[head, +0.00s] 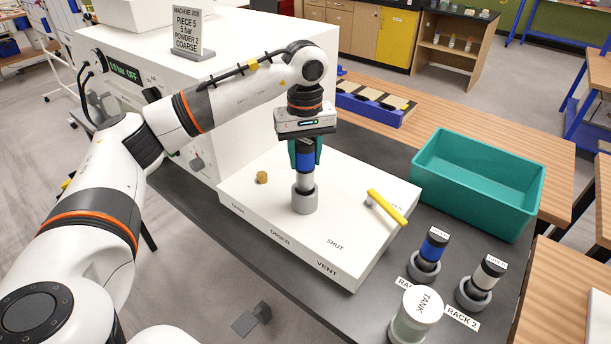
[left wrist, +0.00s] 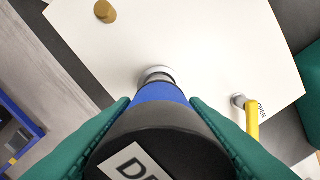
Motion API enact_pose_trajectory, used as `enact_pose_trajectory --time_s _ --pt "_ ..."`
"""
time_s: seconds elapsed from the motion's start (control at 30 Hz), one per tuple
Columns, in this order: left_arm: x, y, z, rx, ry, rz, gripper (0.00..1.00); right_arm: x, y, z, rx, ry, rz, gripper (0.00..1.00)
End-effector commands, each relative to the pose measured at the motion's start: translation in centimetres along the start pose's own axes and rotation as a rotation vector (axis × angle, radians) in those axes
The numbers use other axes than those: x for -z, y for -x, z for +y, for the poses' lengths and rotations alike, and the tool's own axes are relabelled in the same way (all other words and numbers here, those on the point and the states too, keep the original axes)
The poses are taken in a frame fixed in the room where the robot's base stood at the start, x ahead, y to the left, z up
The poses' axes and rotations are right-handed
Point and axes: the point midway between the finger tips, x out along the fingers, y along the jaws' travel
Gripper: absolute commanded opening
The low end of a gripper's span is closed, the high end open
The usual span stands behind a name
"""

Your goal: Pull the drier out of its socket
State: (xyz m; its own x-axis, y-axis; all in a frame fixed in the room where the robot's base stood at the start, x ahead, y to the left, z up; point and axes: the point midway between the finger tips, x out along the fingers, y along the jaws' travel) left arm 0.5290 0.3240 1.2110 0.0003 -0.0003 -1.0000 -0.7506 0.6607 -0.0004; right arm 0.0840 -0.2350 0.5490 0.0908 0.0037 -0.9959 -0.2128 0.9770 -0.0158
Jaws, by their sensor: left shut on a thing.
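The drier (head: 305,161) is an upright cylinder with a blue band and a pale lower part. Its lower end meets the grey round socket (head: 304,202) on the white panel; I cannot tell how deep it sits. My left gripper (head: 305,150) has green fingers and is shut on the drier's upper part from above. In the left wrist view the drier's dark cap (left wrist: 160,145) with a partly visible label lies between both fingers, and a pale ring shows beyond the blue band. My right gripper is not in view.
A yellow valve handle (head: 387,206) stands right of the socket, and a brass knob (head: 262,177) left of it. Two rack cartridges, blue-banded (head: 432,247) and white-banded (head: 487,274), and a TANK jar (head: 417,318) stand front right. A teal bin (head: 477,182) is behind them.

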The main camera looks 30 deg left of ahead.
Motion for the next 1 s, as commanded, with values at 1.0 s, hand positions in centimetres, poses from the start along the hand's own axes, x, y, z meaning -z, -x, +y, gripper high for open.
enact_pose_trajectory --time_s 1.0 --pt "0.0 3.7 0.0 0.0 0.0 0.0 0.0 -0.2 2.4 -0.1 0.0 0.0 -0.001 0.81"
